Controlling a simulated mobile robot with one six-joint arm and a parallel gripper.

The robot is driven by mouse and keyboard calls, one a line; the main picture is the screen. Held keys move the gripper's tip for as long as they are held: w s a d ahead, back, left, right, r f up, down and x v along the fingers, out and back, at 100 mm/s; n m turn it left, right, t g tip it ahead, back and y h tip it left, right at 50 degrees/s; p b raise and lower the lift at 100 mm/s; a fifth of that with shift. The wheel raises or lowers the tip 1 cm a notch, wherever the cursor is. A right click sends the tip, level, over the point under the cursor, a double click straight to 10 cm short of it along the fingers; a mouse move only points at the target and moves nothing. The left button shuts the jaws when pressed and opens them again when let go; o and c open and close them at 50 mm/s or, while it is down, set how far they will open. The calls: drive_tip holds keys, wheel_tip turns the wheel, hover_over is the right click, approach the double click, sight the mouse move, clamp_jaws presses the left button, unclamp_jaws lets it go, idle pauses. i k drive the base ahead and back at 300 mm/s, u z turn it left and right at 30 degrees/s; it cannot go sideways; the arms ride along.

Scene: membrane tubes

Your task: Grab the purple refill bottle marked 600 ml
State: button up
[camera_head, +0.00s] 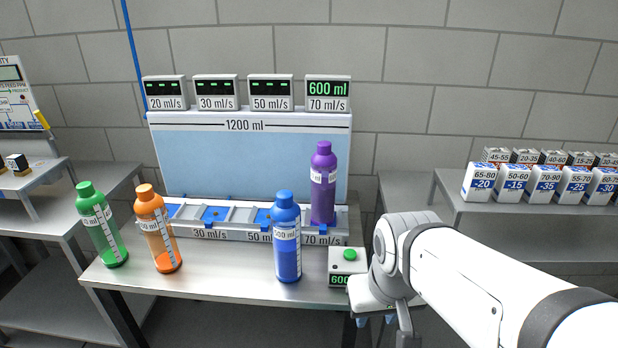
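The purple bottle (323,190) stands upright at the right end of the dispenser rack, in the slot marked 70 ml/s. Its white label shows only "ml" clearly; I cannot read the number.
A blue bottle (287,240) stands on the table in front of the rack, left of the purple one. Orange (158,230) and green (101,225) bottles stand at the left. A small box with a green button (349,254) sits beside my gripper. Labelled boxes (512,182) fill the right shelf.

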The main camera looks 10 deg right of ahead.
sight(323, 161)
drive_tip(key=i, duration=0.85)
drive_tip(key=u, duration=0.05)
